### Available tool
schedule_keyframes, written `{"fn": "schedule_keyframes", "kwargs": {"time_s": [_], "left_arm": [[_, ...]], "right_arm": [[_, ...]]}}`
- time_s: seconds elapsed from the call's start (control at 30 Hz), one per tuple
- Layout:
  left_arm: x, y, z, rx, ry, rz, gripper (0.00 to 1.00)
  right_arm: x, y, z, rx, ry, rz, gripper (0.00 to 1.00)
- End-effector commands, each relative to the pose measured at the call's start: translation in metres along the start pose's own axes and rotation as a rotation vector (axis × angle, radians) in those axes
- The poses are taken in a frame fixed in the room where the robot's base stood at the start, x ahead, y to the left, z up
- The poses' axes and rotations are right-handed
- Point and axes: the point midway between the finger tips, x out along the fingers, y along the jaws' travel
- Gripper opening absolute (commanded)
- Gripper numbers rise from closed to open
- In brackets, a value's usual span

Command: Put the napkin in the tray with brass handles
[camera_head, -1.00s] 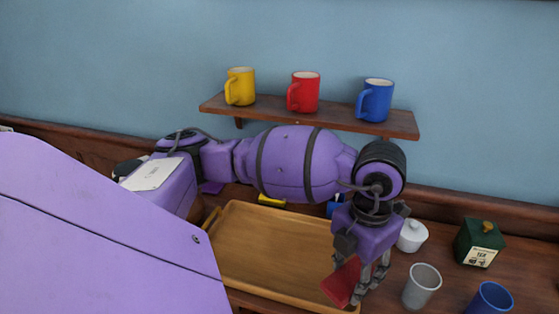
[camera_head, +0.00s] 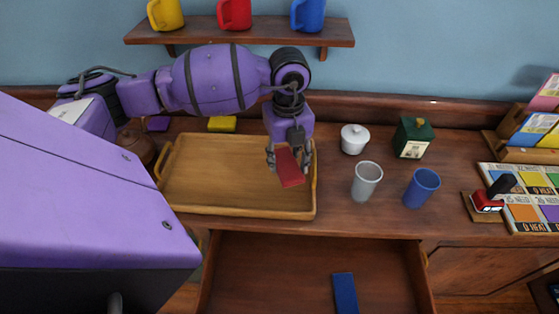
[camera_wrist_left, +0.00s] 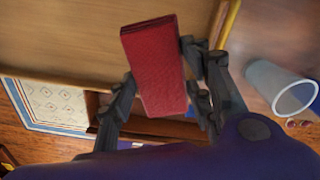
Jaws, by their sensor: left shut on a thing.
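The napkin (camera_head: 290,168) is a folded red cloth. My left gripper (camera_head: 289,156) is shut on it and holds it over the right part of the wooden tray. In the left wrist view the napkin (camera_wrist_left: 155,65) sits between the fingers (camera_wrist_left: 160,95). The tray (camera_head: 215,175) is a shallow light-wood tray with brass-coloured handles at its left and right ends. It stands on the sideboard and its visible floor is empty. The napkin appears above the tray floor; the exact gap is hard to tell. My right gripper is not in view.
Right of the tray stand a grey cup (camera_head: 366,182), a blue cup (camera_head: 421,188), a white lidded pot (camera_head: 354,138) and a green tea box (camera_head: 413,138). A yellow block (camera_head: 221,124) lies behind the tray. Below is an open drawer (camera_head: 280,275) with a blue item (camera_head: 344,293).

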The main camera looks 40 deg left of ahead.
Motion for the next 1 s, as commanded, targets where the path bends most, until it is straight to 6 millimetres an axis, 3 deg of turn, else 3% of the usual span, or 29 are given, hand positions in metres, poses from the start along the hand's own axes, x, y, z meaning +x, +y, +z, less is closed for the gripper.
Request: {"fn": "schedule_keyframes", "kwargs": {"time_s": [0.1, 0.3, 0.47, 0.7, 1.0], "left_arm": [[0.027, -0.003, 0.018, -0.003, 0.004, 0.004, 0.28], [0.049, -0.007, 0.037, 0.001, 0.002, 0.002, 0.28], [0.056, -0.008, 0.043, 0.001, 0.002, 0.001, 0.28], [0.087, -0.008, 0.044, 0.002, 0.002, 0.002, 0.28], [0.089, -0.008, 0.044, 0.002, 0.001, 0.001, 0.28]], "right_arm": [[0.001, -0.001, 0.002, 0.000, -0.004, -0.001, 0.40], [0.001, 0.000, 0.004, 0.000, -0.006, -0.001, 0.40], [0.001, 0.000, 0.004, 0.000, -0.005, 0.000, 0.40], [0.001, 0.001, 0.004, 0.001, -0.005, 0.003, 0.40], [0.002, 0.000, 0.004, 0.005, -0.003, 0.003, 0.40]]}}
